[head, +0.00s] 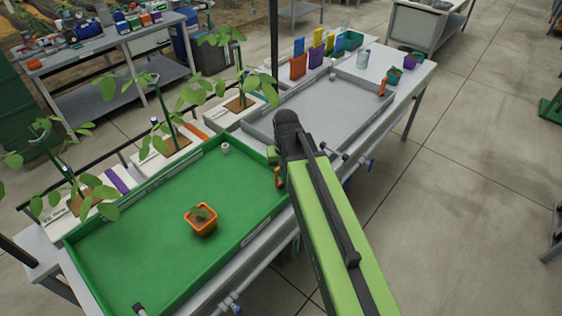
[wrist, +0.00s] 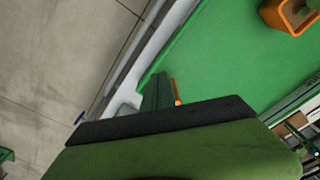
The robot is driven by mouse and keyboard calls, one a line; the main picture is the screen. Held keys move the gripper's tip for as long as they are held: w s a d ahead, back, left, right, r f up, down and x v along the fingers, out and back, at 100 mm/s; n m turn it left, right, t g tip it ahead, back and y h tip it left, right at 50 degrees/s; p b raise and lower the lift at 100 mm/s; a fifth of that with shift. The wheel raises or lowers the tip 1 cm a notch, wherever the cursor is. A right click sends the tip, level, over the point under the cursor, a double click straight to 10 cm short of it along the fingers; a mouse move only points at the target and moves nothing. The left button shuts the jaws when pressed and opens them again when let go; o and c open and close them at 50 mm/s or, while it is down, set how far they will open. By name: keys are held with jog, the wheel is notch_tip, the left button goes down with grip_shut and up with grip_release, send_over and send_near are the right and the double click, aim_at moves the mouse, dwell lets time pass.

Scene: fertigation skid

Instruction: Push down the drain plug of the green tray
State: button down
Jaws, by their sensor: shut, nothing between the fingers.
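The green tray (head: 150,240) lies on the bench at the left of the head view; its floor also fills the upper right of the wrist view (wrist: 225,55). A small white cylinder, which looks like the drain plug (head: 226,148), stands upright on the tray floor near the far wall. My gripper (wrist: 157,92) is shut and empty, over the tray's right end beside an orange clip-like part (head: 279,178). It is apart from the plug, to its right. The plug does not show in the wrist view. My arm hides part of the tray's right end in the head view.
An orange pot with a seedling (head: 202,220) stands in the middle of the green tray. A grey tray (head: 325,110) lies beyond my arm. Leafy plants in white blocks (head: 175,158) line the far side and overhang the tray edge. A dark spout (head: 138,308) sits at the near corner.

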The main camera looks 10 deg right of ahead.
jog(key=w+r+m+p, duration=0.1)
jog(key=w+r, duration=0.3)
jog(key=w, duration=0.4)
jog(key=shift+r+t+p, duration=0.3)
jog(key=shift+p, duration=0.5)
jog(key=shift+d, duration=0.15)
jog(key=shift+f, duration=0.15)
